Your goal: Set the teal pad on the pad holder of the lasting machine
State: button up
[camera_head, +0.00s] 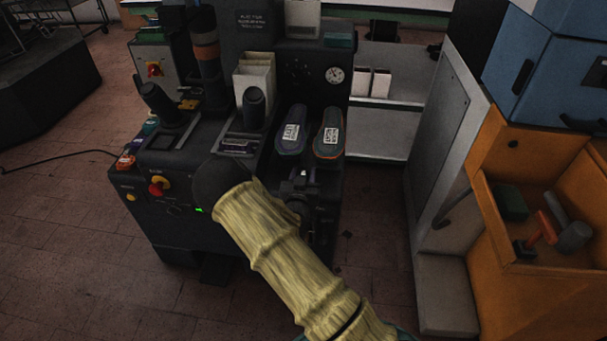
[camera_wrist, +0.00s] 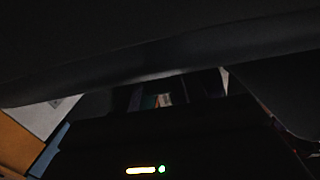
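The lasting machine (camera_head: 185,225) is the dark machine in the middle of the head view. Two dark sole-shaped pieces with white labels lie side by side on its right part. The left piece (camera_head: 292,130) has a bluish-teal edge and the right piece (camera_head: 329,134) an orange-brown edge. A small flat teal block (camera_head: 339,40) sits at the machine's upper right. I cannot tell which is the teal pad, nor make out the pad holder. My arm, in a yellow sleeve, reaches to the machine's front. My dark gripper's fingers are not visible; the wrist view is mostly black.
An orange open bin (camera_head: 540,262) at the right holds a dark green block (camera_head: 510,201) and a hammer-like tool (camera_head: 541,229). A grey cabinet (camera_head: 440,130) stands beside it. Levers (camera_head: 255,108) rise from the machine. Tiled floor (camera_head: 60,250) is clear at left.

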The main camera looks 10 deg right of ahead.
jog(key=shift+o, duration=0.3)
jog(key=shift+r, duration=0.1)
jog(key=shift+r, duration=0.15)
jog(key=p+v, duration=0.1)
jog(key=v, duration=1.1)
jog(key=shift+p, duration=0.3)
